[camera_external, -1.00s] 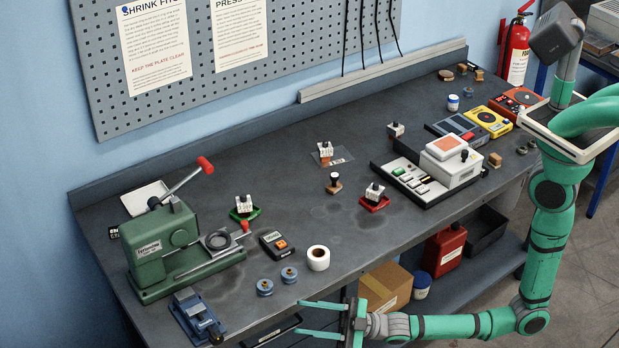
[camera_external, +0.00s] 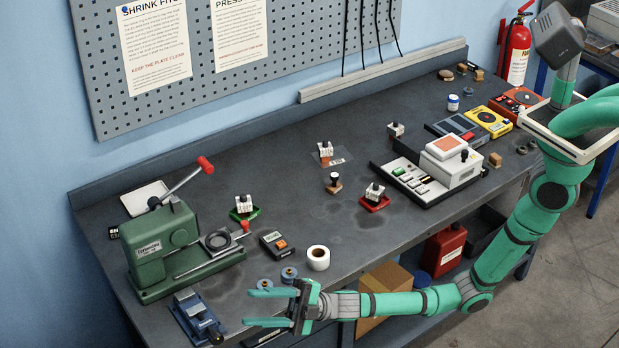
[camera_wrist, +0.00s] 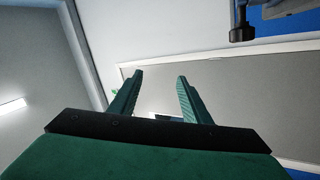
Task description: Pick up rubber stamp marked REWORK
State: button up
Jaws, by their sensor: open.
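A small stamp-like piece (camera_external: 333,183) with a dark knob and a brown base stands upright on the middle of the bench in the external view. No REWORK marking is legible on it, so I cannot tell for sure that it is the stamp. My gripper (camera_external: 248,308) is open and empty, near the bench's front edge, with its fingers pointing left. It is well to the left and in front of that piece. In the wrist view, my gripper (camera_wrist: 160,76) shows two spread fingers with nothing between them; no stamp shows there.
A green press (camera_external: 160,250) and a blue vise (camera_external: 197,317) stand at the left. A white tape roll (camera_external: 318,258) and a timer-like device (camera_external: 277,245) lie behind my gripper. White blocks stand on a red tray (camera_external: 374,204) and a green tray (camera_external: 243,215). A console (camera_external: 425,180) stands right.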

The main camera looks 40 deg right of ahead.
jog(key=w+d+r+m+t+h, duration=0.1)
jog(key=w+d+m+t+h, duration=0.55)
jog(key=w+d, duration=0.4)
jog(key=w+d+r+m+t+h, duration=0.1)
jog(key=w+d+m+t+h, duration=0.6)
jog(key=w, duration=0.7)
jog(key=m+g+h, duration=0.4)
jog(key=m+h, duration=0.7)
jog(key=m, duration=0.2)
send_near(337, 177)
jog(key=x, duration=0.6)
jog(key=shift+w+r, duration=0.1)
jog(key=shift+r, duration=0.15)
jog(key=shift+y, duration=0.25)
jog(key=shift+f+x, duration=0.15)
jog(key=shift+x, duration=1.2)
jog(key=shift+f+x, duration=0.15)
jog(key=shift+x, duration=1.15)
grip_shut()
